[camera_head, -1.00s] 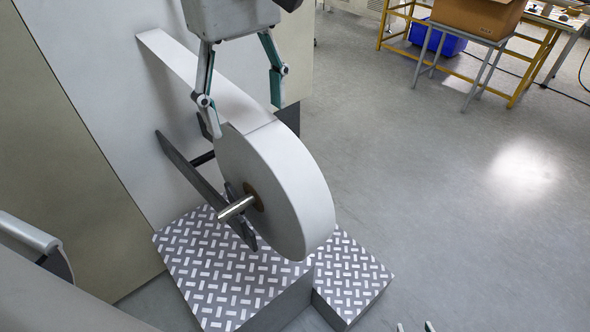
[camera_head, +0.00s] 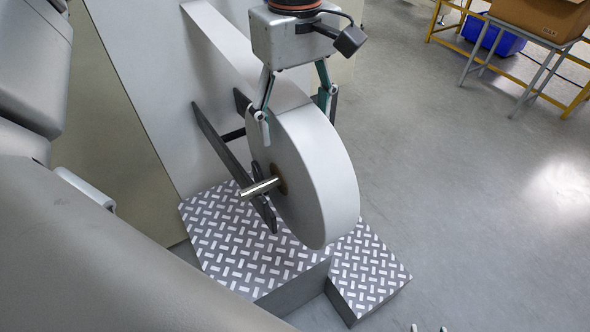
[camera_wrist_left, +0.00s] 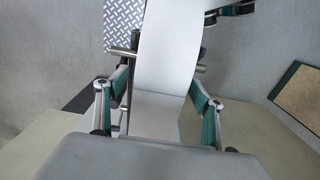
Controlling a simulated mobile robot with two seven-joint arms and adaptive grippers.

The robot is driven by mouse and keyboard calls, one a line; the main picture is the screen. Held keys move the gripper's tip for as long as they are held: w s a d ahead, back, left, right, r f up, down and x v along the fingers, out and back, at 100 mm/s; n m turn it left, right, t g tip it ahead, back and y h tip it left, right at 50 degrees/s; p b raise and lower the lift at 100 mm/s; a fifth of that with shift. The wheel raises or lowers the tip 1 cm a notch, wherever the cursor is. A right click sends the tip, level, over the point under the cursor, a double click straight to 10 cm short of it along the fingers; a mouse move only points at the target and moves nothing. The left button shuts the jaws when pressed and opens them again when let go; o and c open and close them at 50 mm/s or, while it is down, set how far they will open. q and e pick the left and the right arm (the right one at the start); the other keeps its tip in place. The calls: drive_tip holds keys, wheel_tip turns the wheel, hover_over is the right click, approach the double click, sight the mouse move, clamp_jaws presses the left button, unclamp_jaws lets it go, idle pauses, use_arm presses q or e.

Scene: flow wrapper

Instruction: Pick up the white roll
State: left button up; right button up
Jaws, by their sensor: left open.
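The white roll (camera_head: 316,182) is a wide disc standing upright on a metal spindle (camera_head: 259,188) at the side of the machine. A white web (camera_head: 237,45) runs up from its top. My left gripper (camera_head: 296,108) is open above the roll, fingers pointing down, one on each side of the upper rim. In the wrist view the roll (camera_wrist_left: 168,45) passes between the open fingers (camera_wrist_left: 165,62). I cannot tell whether they touch it. Two small tips at the bottom edge (camera_head: 428,329) look like my right gripper, mostly out of frame.
A dark guide arm (camera_head: 222,148) runs beside the roll's near face. A patterned step (camera_head: 240,245) lies below, with a lower step (camera_head: 368,270) at its right. Open floor (camera_head: 470,180) is to the right. A table with a cardboard box (camera_head: 540,15) and a blue bin (camera_head: 497,38) stand far back.

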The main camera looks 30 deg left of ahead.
use_arm(q)
drive_tip(key=c, duration=1.6)
drive_tip(key=shift+o, duration=0.2)
